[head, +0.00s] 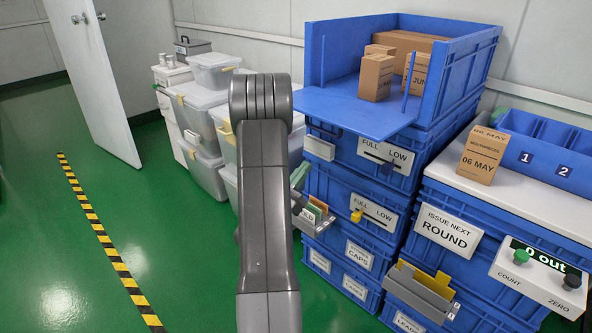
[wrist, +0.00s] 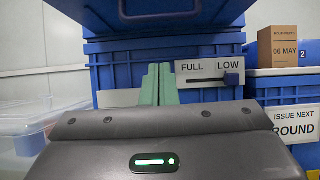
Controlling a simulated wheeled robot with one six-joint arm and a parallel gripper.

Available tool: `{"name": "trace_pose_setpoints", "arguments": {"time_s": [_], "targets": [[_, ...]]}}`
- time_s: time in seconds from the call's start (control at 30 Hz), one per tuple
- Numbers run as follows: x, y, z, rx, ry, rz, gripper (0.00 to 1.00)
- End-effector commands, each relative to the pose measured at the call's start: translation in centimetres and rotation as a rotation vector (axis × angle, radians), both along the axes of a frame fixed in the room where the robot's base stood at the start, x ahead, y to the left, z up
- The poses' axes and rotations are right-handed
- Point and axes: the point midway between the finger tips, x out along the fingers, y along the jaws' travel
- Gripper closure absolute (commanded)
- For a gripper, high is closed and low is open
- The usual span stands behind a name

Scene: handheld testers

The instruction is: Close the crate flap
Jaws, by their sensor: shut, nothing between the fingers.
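The top blue crate (head: 455,75) stands on a stack with its front flap (head: 345,108) folded down, sticking out roughly level toward me. Small cardboard boxes (head: 376,78) stand inside the crate, behind the flap. In the wrist view the flap (wrist: 90,14) crosses the top of the picture, above my gripper (wrist: 155,84). My gripper's green fingers are together and empty, in front of the blue crate below, left of its FULL/LOW slider label (wrist: 210,73). I cannot tell whether the fingertips touch anything. My arm hides most of the gripper in the head view.
A card rack (head: 312,215) juts from the stack near my arm. Clear plastic bins (head: 205,110) stand to the left. At right, a white-topped counter (head: 530,190) holds a 06 MAY box (head: 482,155) and a blue divided bin (head: 550,150). The green floor at left is clear.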

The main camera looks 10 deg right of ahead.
Motion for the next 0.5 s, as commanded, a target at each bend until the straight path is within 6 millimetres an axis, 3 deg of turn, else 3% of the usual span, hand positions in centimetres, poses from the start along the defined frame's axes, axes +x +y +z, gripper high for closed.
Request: {"name": "trace_pose_setpoints", "arguments": {"time_s": [0.03, 0.27, 0.5], "targets": [[0.4, -0.6, 1.0, 0.000, 0.000, -0.004, 1.00], [2.4, -3.3, 2.7, -0.001, -0.007, -0.005, 1.00], [2.8, -3.5, 5.3, 0.000, -0.004, -0.002, 1.00]]}}
